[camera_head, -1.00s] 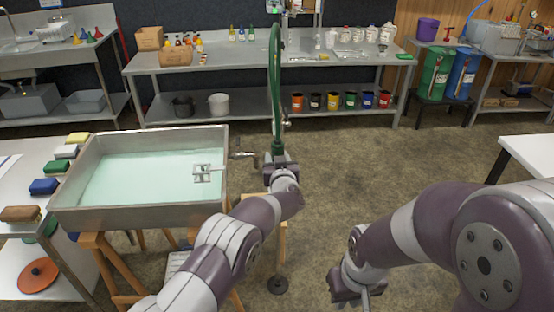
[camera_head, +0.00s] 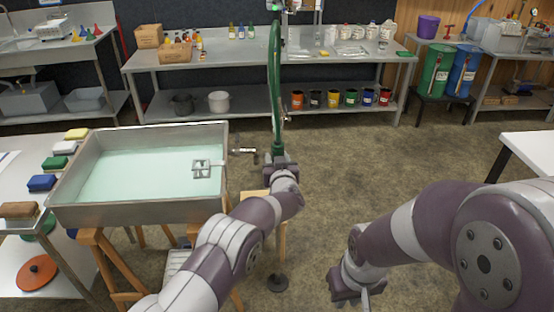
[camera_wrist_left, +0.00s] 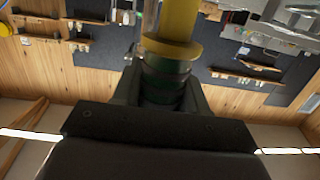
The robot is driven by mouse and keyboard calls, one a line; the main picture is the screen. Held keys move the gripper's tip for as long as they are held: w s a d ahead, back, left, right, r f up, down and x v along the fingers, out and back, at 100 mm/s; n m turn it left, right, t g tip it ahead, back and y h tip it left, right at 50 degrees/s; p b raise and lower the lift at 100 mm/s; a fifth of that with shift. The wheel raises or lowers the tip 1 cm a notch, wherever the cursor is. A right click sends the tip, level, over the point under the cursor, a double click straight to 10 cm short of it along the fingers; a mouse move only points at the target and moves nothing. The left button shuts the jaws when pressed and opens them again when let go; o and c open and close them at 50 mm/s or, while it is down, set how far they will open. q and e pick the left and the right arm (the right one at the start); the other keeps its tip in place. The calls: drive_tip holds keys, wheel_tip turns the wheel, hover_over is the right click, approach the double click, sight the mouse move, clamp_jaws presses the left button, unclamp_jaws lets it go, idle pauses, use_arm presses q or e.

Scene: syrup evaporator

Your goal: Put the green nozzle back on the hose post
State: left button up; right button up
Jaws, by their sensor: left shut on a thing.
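My left gripper (camera_head: 280,162) is shut, in front of the pan's right side in the head view. In the left wrist view its jaws (camera_wrist_left: 165,100) close around a dark green ribbed grip (camera_wrist_left: 165,82), which I take for the green nozzle. A yellow flanged part (camera_wrist_left: 175,45) sits beyond the grip. A green hose (camera_head: 275,80) rises from the gripper in the head view. A thin upright with a round dark base (camera_head: 278,283) stands below the gripper; I cannot tell whether it is the hose post. My right gripper (camera_head: 355,290) hangs low at right, its fingers unclear.
The steel evaporator pan (camera_head: 140,213) of pale liquid stands on a wooden frame, with a tap (camera_head: 243,150) on its right side. Sponges lie on the left table (camera_head: 12,245). A long bench (camera_head: 330,62) stands behind. The floor (camera_head: 400,140) at centre right is clear.

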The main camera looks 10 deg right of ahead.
use_arm(q)
drive_tip(key=shift+f, duration=0.2)
idle(0.3)
drive_tip(key=shift+f+b, duration=0.35)
drive_tip(key=shift+b, duration=0.05)
drive_tip(key=shift+f, duration=0.15)
drive_tip(key=shift+f+b, duration=0.55)
drive_tip(key=shift+f, duration=0.05)
drive_tip(key=o, duration=1.2)
drive_tip(key=shift+s, duration=0.1)
